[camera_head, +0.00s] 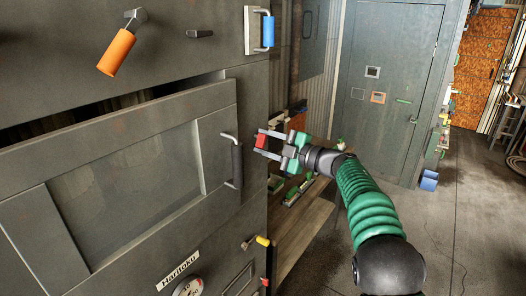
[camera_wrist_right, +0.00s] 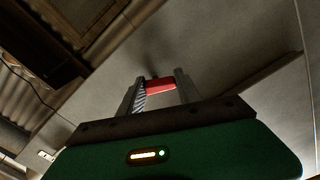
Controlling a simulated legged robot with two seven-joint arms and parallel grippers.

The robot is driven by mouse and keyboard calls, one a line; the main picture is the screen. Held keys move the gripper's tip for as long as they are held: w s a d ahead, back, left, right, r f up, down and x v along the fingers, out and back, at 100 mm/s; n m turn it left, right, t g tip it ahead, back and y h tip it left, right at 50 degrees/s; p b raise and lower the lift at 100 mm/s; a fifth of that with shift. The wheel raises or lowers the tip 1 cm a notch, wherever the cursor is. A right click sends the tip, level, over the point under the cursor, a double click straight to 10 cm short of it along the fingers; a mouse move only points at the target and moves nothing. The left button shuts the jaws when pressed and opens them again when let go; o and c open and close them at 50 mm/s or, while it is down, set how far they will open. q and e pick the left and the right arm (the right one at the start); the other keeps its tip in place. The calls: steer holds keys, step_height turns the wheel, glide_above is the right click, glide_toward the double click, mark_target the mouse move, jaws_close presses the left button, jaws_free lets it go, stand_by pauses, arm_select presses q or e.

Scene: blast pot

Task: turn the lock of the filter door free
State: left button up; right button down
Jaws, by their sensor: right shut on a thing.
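My right gripper (camera_head: 262,143) reaches in from the right to the right side edge of the dark grey machine. Its fingers are shut on a small red handle (camera_head: 260,140), which looks like the lock of the filter door. In the right wrist view the red handle (camera_wrist_right: 160,84) lies across between the two fingertips, against a grey metal surface (camera_wrist_right: 215,50). How far the lock is turned I cannot tell. My left gripper is not in view.
A large windowed door (camera_head: 130,170) on the machine's front stands ajar at its top, with a dark bar handle (camera_head: 236,165). An orange lever (camera_head: 117,52) and a blue handle (camera_head: 268,31) sit above. A wooden bench (camera_head: 300,225) stands right of the machine. The floor (camera_head: 460,210) beyond is free.

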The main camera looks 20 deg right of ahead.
steer(key=n+b, duration=0.1)
steer(key=f+n+b, duration=0.1)
steer(key=n, duration=0.1)
steer(key=shift+d, duration=0.1)
steer(key=shift+n+b, duration=0.6)
steer(key=shift+n, duration=0.4)
steer(key=shift+d, duration=0.1)
steer(key=c, duration=0.9)
jaws_free()
steer(key=shift+s+r, duration=0.2)
steer(key=shift+o, duration=0.3)
steer(key=shift+d+r, duration=0.1)
